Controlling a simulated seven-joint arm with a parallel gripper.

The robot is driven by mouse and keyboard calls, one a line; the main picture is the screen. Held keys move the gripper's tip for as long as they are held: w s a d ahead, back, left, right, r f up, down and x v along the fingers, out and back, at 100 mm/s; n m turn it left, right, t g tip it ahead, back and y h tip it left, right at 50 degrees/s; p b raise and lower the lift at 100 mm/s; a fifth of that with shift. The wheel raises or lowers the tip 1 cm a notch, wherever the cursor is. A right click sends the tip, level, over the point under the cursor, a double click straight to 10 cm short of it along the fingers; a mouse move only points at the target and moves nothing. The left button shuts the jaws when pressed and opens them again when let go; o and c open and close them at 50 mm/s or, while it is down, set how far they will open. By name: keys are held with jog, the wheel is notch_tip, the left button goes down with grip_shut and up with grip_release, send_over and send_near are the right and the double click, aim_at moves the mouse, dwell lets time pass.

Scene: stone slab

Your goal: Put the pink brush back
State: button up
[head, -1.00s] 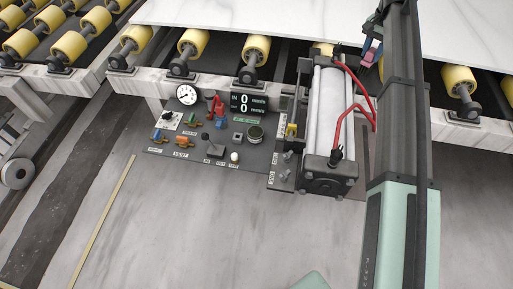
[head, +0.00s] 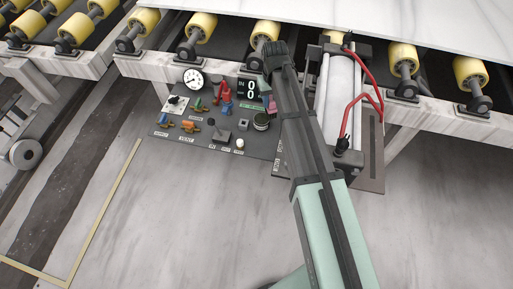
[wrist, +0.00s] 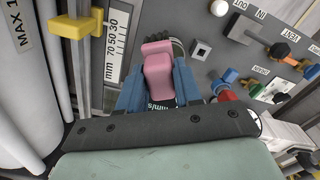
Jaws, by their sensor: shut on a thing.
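The pink brush (wrist: 157,72) is in my gripper (wrist: 158,84), between its two blue fingers, in the wrist view. The fingers are shut on it, with the control panel (wrist: 228,55) behind. In the head view a small patch of the pink brush (head: 271,104) shows beside the dark end of my arm, and my gripper (head: 267,95) is mostly hidden. It is over the right part of the panel (head: 200,151), near the display. The brush's lower end is hidden, and I cannot tell whether it touches anything.
A white cylinder (head: 340,85) with red hoses stands right of my arm. A yellow slider (wrist: 75,24) beside a scale is left of the brush. Rollers line the back.

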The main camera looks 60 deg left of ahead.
jog(key=s+d+f+n, duration=0.3)
jog(key=s+f, duration=0.2)
jog(key=s, duration=0.3)
jog(key=shift+w+a+f, duration=0.1)
jog(key=shift+f, duration=2.35)
jog(key=shift+w+a+f, duration=0.1)
jog(key=shift+f, duration=2.3)
jog(key=shift+f, duration=0.1)
jog(key=o, duration=0.9)
jog(key=shift+o, duration=0.2)
notch_tip(320, 180, up, 12)
